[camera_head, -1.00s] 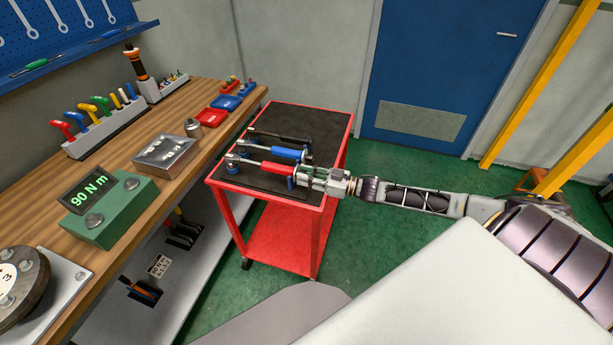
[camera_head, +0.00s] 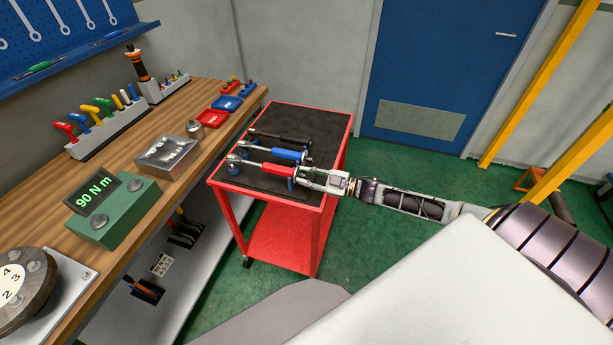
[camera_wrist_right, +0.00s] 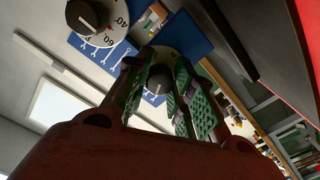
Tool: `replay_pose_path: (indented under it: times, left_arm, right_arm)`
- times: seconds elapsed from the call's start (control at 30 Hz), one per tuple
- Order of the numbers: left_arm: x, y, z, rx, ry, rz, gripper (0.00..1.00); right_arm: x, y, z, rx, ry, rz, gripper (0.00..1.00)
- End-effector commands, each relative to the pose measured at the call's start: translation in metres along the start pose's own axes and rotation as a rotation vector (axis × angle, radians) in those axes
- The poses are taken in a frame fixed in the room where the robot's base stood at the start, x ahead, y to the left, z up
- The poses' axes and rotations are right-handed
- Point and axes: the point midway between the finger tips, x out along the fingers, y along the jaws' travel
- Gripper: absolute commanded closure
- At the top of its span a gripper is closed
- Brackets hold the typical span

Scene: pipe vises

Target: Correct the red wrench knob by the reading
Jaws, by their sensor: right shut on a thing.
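The red wrench (camera_head: 278,168) lies on the dark top of the red cart, its knob end toward my right arm. My right gripper (camera_head: 308,179) is at that end, shut on the knob. In the right wrist view the green-padded fingers (camera_wrist_right: 160,92) sit on either side of the red wrench's dark knob (camera_wrist_right: 157,85), which has a pale dial behind it. The dial's marks are too small to read and partly hidden by the fingers. The green reading box (camera_head: 112,207) on the bench shows 90 N m. My left gripper is not in view.
A blue wrench (camera_head: 285,153) and a black wrench (camera_head: 280,137) lie close beside the red one. In the wrist view a neighbouring dial (camera_wrist_right: 98,20) shows 40 and 60. The wooden bench (camera_head: 150,205) runs left of the cart (camera_head: 328,150).

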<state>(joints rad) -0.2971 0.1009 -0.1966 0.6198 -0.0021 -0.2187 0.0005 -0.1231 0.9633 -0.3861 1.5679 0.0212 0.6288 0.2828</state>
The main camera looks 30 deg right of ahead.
Motion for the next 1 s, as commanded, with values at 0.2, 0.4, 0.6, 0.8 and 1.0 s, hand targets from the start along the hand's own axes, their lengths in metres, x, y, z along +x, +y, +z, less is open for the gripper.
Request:
replay_pose_path:
  times: [0.2,0.4,0.6,0.8,1.0]
  left_arm:
    - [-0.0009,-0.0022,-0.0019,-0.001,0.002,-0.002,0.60]
    - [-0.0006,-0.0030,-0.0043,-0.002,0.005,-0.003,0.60]
    - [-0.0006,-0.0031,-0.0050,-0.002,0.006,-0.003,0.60]
    - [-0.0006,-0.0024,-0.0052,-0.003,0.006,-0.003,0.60]
    - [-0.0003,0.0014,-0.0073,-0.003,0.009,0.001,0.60]
  right_arm:
    - [-0.0001,0.0001,0.0001,-0.033,0.000,0.001,1.00]
    - [-0.0001,0.0000,0.0002,-0.034,0.000,0.000,1.00]
    - [-0.0001,0.0001,0.0003,-0.034,0.000,0.000,0.63]
    - [-0.0001,0.0001,0.0001,-0.033,0.000,0.000,0.53]
    - [-0.0002,0.0000,0.0001,-0.033,0.000,0.000,0.53]
